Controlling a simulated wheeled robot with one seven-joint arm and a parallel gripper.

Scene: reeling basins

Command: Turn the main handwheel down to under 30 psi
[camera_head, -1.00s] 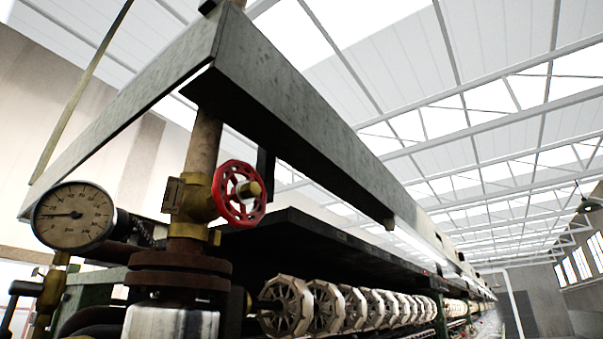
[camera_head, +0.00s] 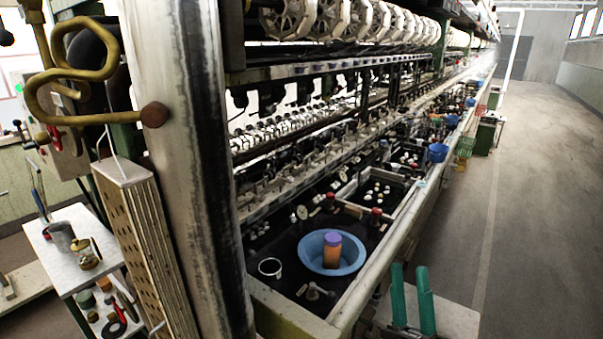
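The main red handwheel and the round pressure gauge are out of view now. They lie above the top of the current picture, so the wheel's position and the needle cannot be read. A thick, worn silver pipe (camera_head: 193,160) stands upright at left centre. A bent brass pipe (camera_head: 72,75) loops beside it, with a brown round end cap (camera_head: 154,114) against the silver pipe. I see no part that I can surely call my gripper.
The long reeling machine fills the middle, with a blue basin (camera_head: 313,254) at its near end. A small white table (camera_head: 82,225) stands at left beside a slatted panel (camera_head: 138,235). Two green upright bars (camera_head: 425,300) rise at bottom right. Open floor (camera_head: 535,210) runs along the right.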

